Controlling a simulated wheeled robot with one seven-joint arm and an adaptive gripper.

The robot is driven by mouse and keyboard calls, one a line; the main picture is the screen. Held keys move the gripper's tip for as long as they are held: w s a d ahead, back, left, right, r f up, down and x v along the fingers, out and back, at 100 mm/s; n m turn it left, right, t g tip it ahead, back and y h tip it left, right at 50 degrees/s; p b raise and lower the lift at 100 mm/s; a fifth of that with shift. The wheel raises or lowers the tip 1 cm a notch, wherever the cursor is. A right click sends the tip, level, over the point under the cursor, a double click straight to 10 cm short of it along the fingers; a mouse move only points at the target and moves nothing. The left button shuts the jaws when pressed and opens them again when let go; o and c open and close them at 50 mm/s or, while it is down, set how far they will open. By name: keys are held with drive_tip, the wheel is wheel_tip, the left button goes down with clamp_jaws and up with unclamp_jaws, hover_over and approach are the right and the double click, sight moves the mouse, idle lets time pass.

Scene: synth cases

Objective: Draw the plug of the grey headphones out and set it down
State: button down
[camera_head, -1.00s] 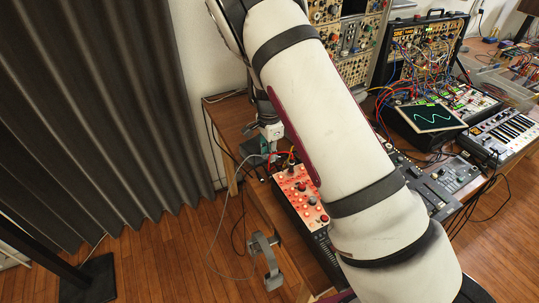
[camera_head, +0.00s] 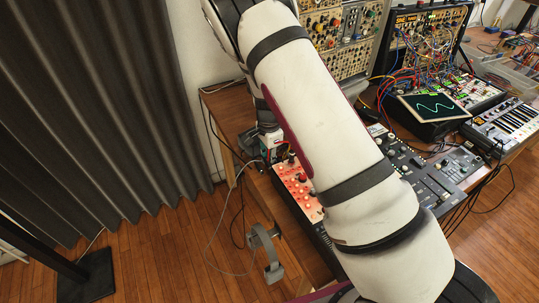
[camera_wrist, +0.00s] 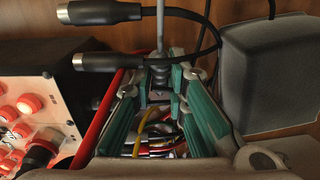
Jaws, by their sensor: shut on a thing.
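The grey headphones (camera_head: 271,270) hang at the table's front edge in the head view, below the red-lit box. Their thin grey cable (camera_head: 209,240) loops left and rises towards my gripper. In the wrist view my gripper (camera_wrist: 161,80) has its teal-padded fingers shut on the headphone plug, mostly hidden between them. A grey cable (camera_wrist: 160,28) runs up and away from the fingertips. In the head view my gripper (camera_head: 271,148) is small and partly hidden by my arm, close to the far left end of the red-lit box (camera_head: 297,185). I cannot tell whether the plug touches a socket.
Two black cable plugs, upper (camera_wrist: 98,12) and lower (camera_wrist: 108,62), lie close by my fingers. A grey adapter block (camera_wrist: 269,70) stands to the right. Red and yellow cables lie below the fingers. Mixers and a keyboard (camera_head: 505,125) fill the table's right.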

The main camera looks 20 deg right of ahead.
drive_tip(key=c, duration=1.5)
unclamp_jaws()
wheel_tip(320, 180, up, 12)
drive_tip(key=shift+a, duration=0.15)
